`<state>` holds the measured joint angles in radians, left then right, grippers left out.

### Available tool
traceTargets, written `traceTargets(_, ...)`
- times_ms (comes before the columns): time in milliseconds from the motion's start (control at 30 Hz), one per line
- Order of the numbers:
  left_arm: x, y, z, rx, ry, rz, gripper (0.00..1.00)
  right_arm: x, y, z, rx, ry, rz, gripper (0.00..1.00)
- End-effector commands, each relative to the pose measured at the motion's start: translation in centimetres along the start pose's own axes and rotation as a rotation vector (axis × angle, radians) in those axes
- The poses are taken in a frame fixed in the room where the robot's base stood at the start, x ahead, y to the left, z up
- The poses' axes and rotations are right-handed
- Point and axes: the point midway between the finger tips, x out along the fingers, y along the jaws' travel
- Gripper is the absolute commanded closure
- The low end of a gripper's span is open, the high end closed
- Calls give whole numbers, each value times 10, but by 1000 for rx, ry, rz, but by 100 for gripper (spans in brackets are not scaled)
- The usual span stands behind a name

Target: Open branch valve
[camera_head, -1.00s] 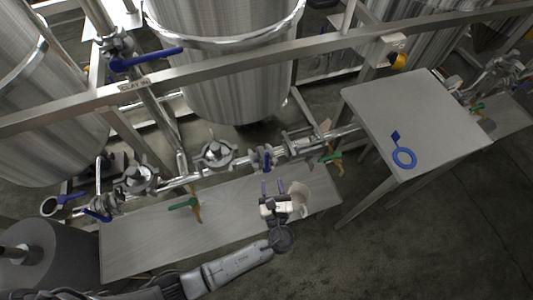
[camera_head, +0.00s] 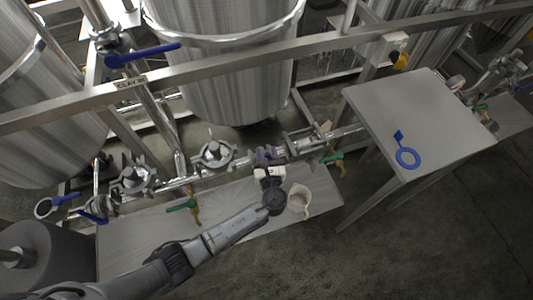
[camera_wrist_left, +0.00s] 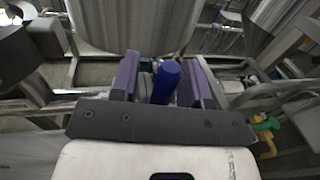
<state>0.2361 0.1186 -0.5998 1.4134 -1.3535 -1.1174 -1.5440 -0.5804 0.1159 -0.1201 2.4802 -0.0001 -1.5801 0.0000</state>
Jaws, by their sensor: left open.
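The branch valve's blue handle (camera_wrist_left: 166,83) points toward me in the left wrist view, between my left gripper's two purple fingers, with small gaps beside it. My left gripper (camera_head: 265,154) is open and reaches the pipe line; it also shows in the left wrist view (camera_wrist_left: 164,76). In the head view my gripper largely hides this handle and its valve body. My right gripper is not in view.
A white cup (camera_head: 299,199) stands on the low bench (camera_head: 235,205), right of my left gripper. Green-handled valves (camera_head: 182,205) (camera_head: 334,158) flank it. A frame rail (camera_head: 230,66) crosses above the pipes.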

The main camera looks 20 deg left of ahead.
Motion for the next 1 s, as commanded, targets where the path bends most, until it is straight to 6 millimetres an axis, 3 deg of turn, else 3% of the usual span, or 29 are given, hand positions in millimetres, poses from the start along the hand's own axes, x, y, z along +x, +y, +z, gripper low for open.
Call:
traceTargets(167, 0, 0, 0, 0, 0, 0, 58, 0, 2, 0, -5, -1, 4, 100)
traceTargets(600, 0, 0, 0, 0, 0, 0, 99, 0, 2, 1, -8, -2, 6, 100)
traceTargets(1000, 0, 0, 0, -4, -1, 0, 100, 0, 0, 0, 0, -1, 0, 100)
